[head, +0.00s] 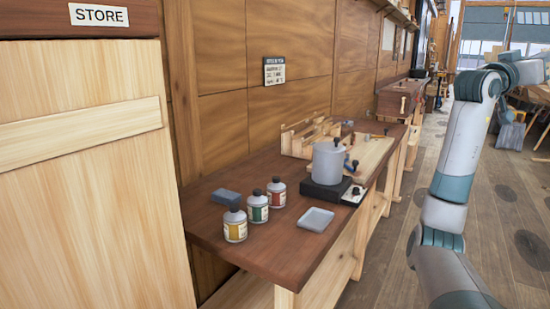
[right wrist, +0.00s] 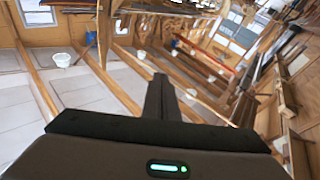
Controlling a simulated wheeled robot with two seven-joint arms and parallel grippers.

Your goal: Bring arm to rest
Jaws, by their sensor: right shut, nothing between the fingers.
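My right arm (head: 460,150) rises on the right side of the head view, bent at a grey and teal joint near the top, and runs out past the right edge. Its gripper lies outside the head view. In the right wrist view my right gripper (right wrist: 161,82) is shut, its dark fingers together with nothing between them. It points into open space in the workshop and touches nothing that I can see. My left arm and gripper do not show.
A STORE cabinet (head: 90,180) stands left. Floor (head: 400,205) is open between bench and arm.

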